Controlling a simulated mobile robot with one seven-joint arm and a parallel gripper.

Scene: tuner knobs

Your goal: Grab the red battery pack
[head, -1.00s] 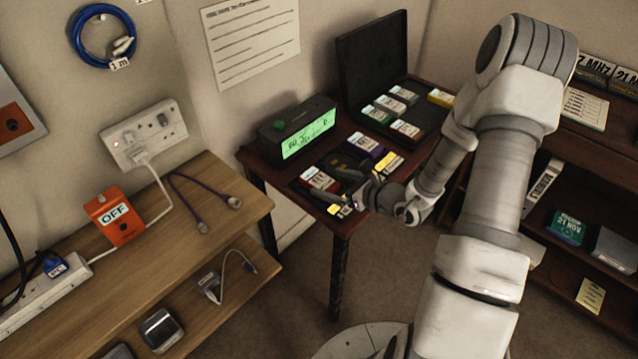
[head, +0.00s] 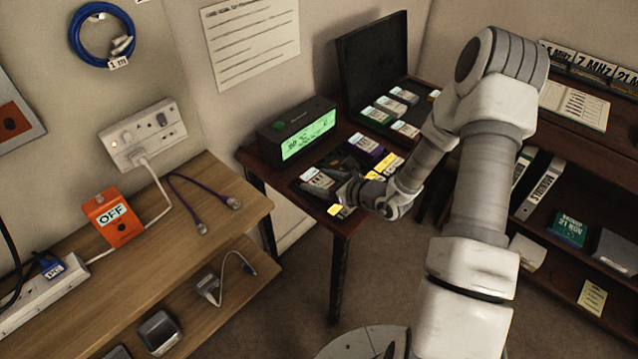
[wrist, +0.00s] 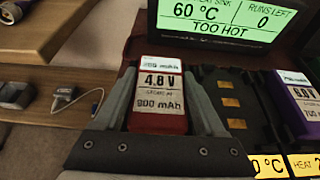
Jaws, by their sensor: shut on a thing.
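The red battery pack (wrist: 157,97) has a white label reading 4.8 V and 800 mAh. In the wrist view it sits between the two fingers of my gripper (wrist: 160,100), which is shut on it. In the head view the pack's label (head: 318,178) shows at the left end of the dark table, partly hidden by my gripper (head: 338,184). I cannot tell whether the pack is clear of its slot.
A purple pack (head: 366,146) stands to the right, past an empty dark bay (wrist: 228,105). A black box with a green display (head: 308,135) reading TOO HOT stands behind. An open case (head: 372,60) with several packs is at the back right.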

